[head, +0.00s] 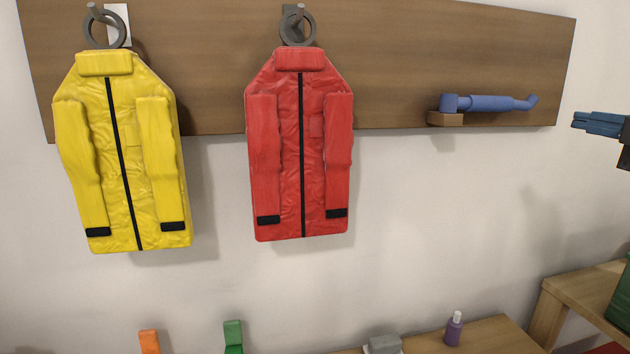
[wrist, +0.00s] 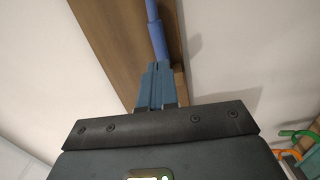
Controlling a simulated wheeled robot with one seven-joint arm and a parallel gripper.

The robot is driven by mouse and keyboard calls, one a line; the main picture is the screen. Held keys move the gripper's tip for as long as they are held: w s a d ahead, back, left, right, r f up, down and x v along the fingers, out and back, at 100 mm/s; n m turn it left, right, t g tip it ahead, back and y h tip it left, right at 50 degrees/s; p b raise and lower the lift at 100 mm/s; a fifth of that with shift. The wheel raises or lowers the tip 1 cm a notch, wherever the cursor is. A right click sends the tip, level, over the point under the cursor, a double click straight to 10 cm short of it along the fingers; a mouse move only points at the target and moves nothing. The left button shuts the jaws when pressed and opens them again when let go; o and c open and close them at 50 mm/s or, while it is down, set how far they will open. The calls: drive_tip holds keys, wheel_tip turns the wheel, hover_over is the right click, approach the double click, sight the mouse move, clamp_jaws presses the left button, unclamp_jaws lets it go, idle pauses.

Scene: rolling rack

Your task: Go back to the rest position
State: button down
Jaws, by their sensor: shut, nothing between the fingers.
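My gripper (head: 598,123) is at the right edge of the head view, apart from the wall and the board. Its blue fingers are closed together and hold nothing. In the wrist view the fingers (wrist: 154,86) also lie side by side, pointing toward the blue umbrella-like item (head: 490,103). Most of my arm is outside the head view.
A wooden board (head: 400,60) spans the wall. A yellow jacket (head: 122,150) and a red jacket (head: 300,145) hang from its hooks. Below are a purple bottle (head: 454,328), a grey item (head: 383,344) and a wooden shelf unit (head: 570,288). Wall space below the blue item is clear.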

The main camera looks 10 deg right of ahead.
drive_tip(key=s+a+f+m+h, duration=0.1)
drive_tip(key=a+f+m, duration=0.4)
drive_tip(key=f, duration=0.5)
drive_tip(key=s+a+f+m+h, duration=0.15)
drive_tip(key=a+f+m, duration=0.35)
drive_tip(key=f, duration=0.5)
drive_tip(key=s+a+f+m+g, duration=0.2)
drive_tip(key=s+a+f+m, duration=0.3)
drive_tip(key=s+a+f, duration=0.5)
drive_tip(key=s+a+f+m+y, duration=0.1)
drive_tip(key=s+a+f, duration=0.1)
drive_tip(key=s, duration=1)
drive_tip(key=s+a+f+m+g+y, duration=0.1)
drive_tip(key=s+f, duration=0.1)
drive_tip(key=s, duration=1.1)
drive_tip(key=shift+s+a+f, duration=0.3)
drive_tip(key=shift+a+f, duration=0.05)
drive_tip(key=shift+a, duration=0.05)
drive_tip(key=shift+y, duration=0.25)
